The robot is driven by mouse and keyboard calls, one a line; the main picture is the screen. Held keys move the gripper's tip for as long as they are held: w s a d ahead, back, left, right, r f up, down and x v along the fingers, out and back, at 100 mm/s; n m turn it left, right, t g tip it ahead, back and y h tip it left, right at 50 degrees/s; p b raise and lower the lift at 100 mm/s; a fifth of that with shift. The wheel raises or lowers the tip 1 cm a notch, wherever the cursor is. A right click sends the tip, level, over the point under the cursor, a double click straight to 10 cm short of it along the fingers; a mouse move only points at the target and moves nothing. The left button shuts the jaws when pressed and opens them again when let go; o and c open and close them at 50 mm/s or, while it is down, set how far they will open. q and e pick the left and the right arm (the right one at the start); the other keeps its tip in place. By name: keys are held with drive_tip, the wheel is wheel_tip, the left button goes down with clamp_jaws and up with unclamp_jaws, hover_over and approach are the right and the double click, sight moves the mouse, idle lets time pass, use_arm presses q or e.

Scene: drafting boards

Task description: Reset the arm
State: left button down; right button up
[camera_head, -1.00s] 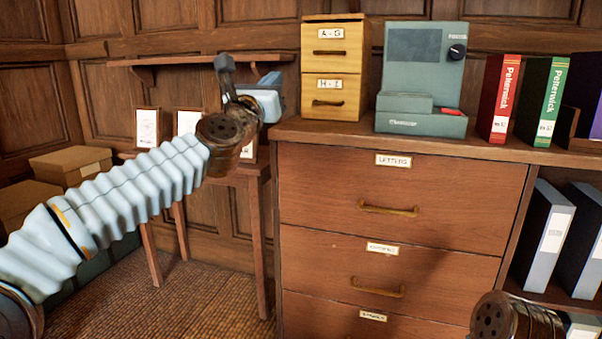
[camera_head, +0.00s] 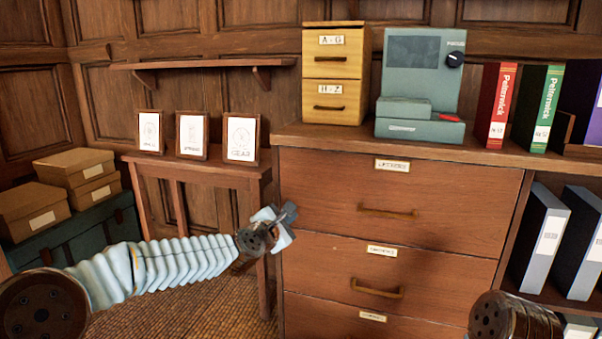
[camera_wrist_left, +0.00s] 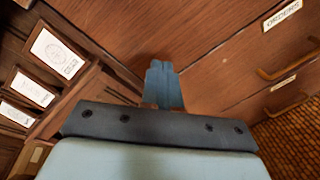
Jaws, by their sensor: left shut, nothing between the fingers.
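My left arm comes in from the left in the head view, with its ribbed pale-blue sleeve low in front of the side table. My left gripper (camera_head: 289,213) is at the left front edge of the wooden drawer cabinet (camera_head: 340,190), beside its top drawer. Its fingers are shut and empty; they also show closed together in the left wrist view (camera_wrist_left: 162,75). I cannot tell whether it touches the cabinet. Part of my right arm shows at the bottom right of the head view, but its gripper is out of view.
A side table (camera_head: 190,170) bears framed cards, including a gear card (camera_head: 240,138). Cardboard boxes (camera_head: 88,177) sit on a dark trunk at left. On the cabinet are a yellow card-file box (camera_head: 330,72), a grey-green machine (camera_head: 421,75), red (camera_head: 497,105) and green binders (camera_head: 545,110).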

use_arm(q)
drive_tip(key=s+a+f+m+g+y+p, duration=0.1)
drive_tip(key=s+f+m+g, duration=0.35)
drive_tip(key=f, duration=0.95)
drive_tip(key=s+a+f+m+g+p, duration=0.15)
drive_tip(key=s+f+m, duration=0.45)
drive_tip(key=f, duration=0.8)
drive_tip(key=s+a+f+m+g, duration=0.2)
drive_tip(key=s+f, duration=0.3)
drive_tip(key=s, duration=0.4)
drive_tip(key=s+a+f+m+g+y, duration=0.1)
drive_tip(key=s+a+f+m+g, duration=0.1)
drive_tip(key=s, duration=0.8)
drive_tip(key=s+a+f+m+g+p, duration=0.1)
drive_tip(key=s+f+m+g, duration=0.3)
drive_tip(key=s+f, duration=0.5)
drive_tip(key=shift+s+a+m, duration=0.55)
drive_tip(key=shift+s, duration=0.05)
